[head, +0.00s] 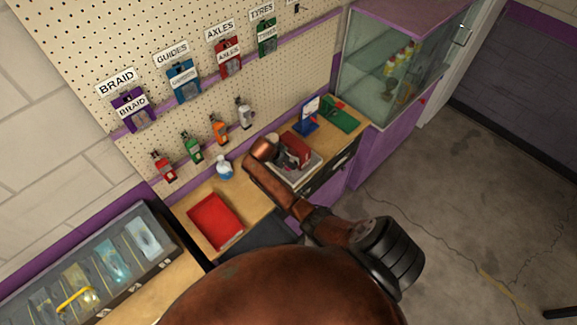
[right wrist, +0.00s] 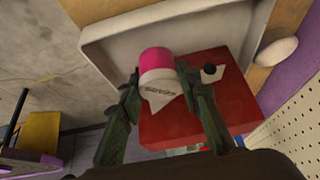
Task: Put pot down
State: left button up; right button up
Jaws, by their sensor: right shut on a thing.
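A small pot (right wrist: 158,62) with a pink band and a white part with dark lettering is in the right wrist view. My right gripper (right wrist: 160,82) is shut on it, with one green finger on each side. The pot is over the pale tray and the red block (right wrist: 185,112); I cannot tell whether it touches either. In the head view my right arm reaches over the bench to the grey tray (head: 313,165) with the red block (head: 297,147). The pot cannot be made out clearly there. My left gripper is not in view.
A small black-topped item (right wrist: 212,72) is beside the pot. The bench also holds a red tray (head: 214,222), a blue-and-white flask (head: 224,168), a blue stand (head: 306,120) and a green item (head: 340,116). A glass cabinet (head: 385,75) stands at the bench's far end.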

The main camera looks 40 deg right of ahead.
notch_tip(320, 180, down, 2)
jog(key=shift+f, duration=0.5)
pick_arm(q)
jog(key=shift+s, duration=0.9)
pick_arm(e)
jog(key=shift+f, duration=0.15)
jog(key=shift+f, duration=0.15)
jog(key=o, duration=1.2)
jog(key=shift+c, duration=0.2)
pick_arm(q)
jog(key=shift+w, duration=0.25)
